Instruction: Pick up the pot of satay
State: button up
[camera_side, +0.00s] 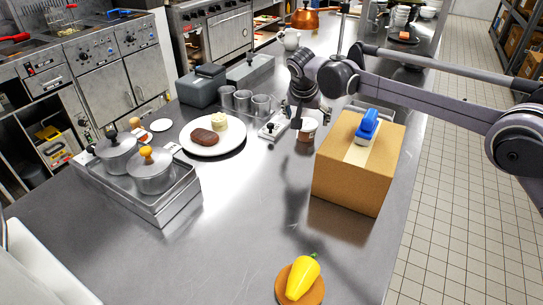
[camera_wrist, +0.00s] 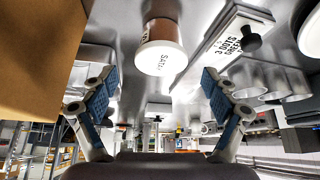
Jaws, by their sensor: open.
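The pot of satay is a small brown tub with a white lid; in the side view the pot (camera_side: 306,136) stands on the steel counter just left of the cardboard box. In the wrist view the pot (camera_wrist: 160,50) shows its lid with part of the word "SATAY". My gripper (camera_side: 299,118) is at the pot in the side view, partly in front of it; I cannot tell whether they touch. In the wrist view my gripper (camera_wrist: 160,95) is open, its blue pads wide apart with nothing between them, and the pot lies beyond the tips.
The cardboard box (camera_side: 345,178) with a blue tape dispenser (camera_side: 368,126) stands close right of the pot. A labelled white plate with a dark knob (camera_side: 274,127), grey cups (camera_side: 243,101) and a food plate (camera_side: 231,145) are left. The front counter is mostly clear.

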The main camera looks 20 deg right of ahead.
jog(key=shift+x, duration=1.35)
jog(key=shift+a, duration=0.1)
jog(key=shift+c, duration=0.3)
jog(key=c, duration=1.2)
